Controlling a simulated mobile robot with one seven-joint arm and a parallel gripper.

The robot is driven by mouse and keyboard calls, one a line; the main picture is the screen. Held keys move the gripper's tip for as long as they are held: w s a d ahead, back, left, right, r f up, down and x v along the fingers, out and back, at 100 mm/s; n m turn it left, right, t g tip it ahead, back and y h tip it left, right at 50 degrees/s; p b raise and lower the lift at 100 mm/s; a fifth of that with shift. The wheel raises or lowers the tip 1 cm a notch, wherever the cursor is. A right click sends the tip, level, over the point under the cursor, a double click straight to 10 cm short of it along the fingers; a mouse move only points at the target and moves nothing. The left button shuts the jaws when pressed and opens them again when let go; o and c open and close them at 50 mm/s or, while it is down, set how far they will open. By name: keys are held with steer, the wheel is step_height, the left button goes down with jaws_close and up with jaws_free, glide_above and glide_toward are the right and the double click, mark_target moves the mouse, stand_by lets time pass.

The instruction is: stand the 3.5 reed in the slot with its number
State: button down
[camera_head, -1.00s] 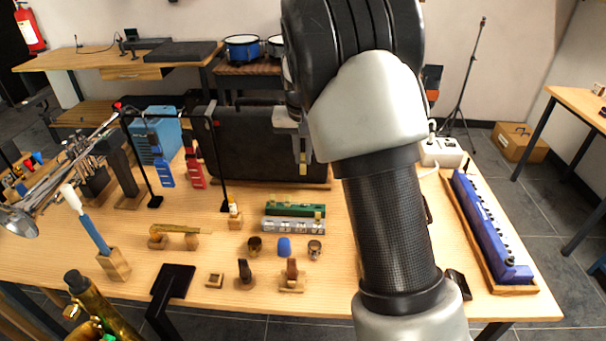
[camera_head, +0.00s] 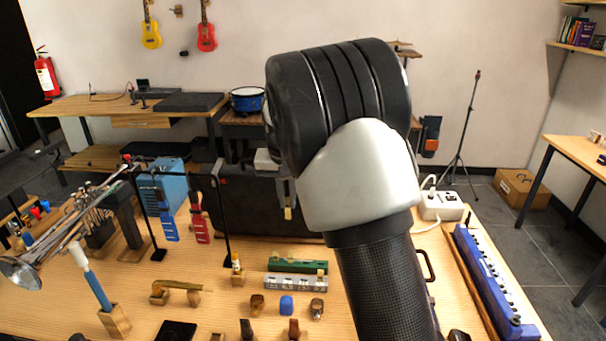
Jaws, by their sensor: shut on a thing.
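My gripper (camera_head: 287,196), partly hidden behind my arm, is shut on a small pale yellow reed (camera_head: 288,213). The reed hangs down in front of the dark case, well above the table. A grey rack (camera_head: 295,284) with numbers along its front lies on the table below. The numbers are too small to read surely. A small cream piece (camera_head: 320,273), perhaps another reed, stands at the right part of the rack. The number on the held reed cannot be read.
A green strip (camera_head: 290,265) lies behind the rack. Mouthpieces and a blue piece (camera_head: 286,305) stand in front. A black stand (camera_head: 223,215) with red and blue hanging things is to the left. A long blue instrument (camera_head: 487,278) lies on the right.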

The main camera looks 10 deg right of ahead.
steer(key=s+a+f+b, duration=0.1)
steer(key=s+a+f, duration=0.1)
steer(key=f, duration=0.6)
steer(key=s+a+f+b, duration=0.1)
steer(key=a+f, duration=0.2)
steer(key=f, duration=0.5)
steer(key=shift+s+a+b, duration=0.3)
steer(key=shift+s, duration=0.1)
steer(key=shift+f+b, duration=1.2)
steer(key=shift+f, duration=0.85)
stand_by(1.7)
stand_by(0.4)
steer(key=c, duration=1.7)
jaws_free()
steer(key=shift+r, duration=0.15)
steer(key=p+v, duration=0.3)
steer(key=v, duration=1.4)
steer(key=shift+a+r, duration=0.1)
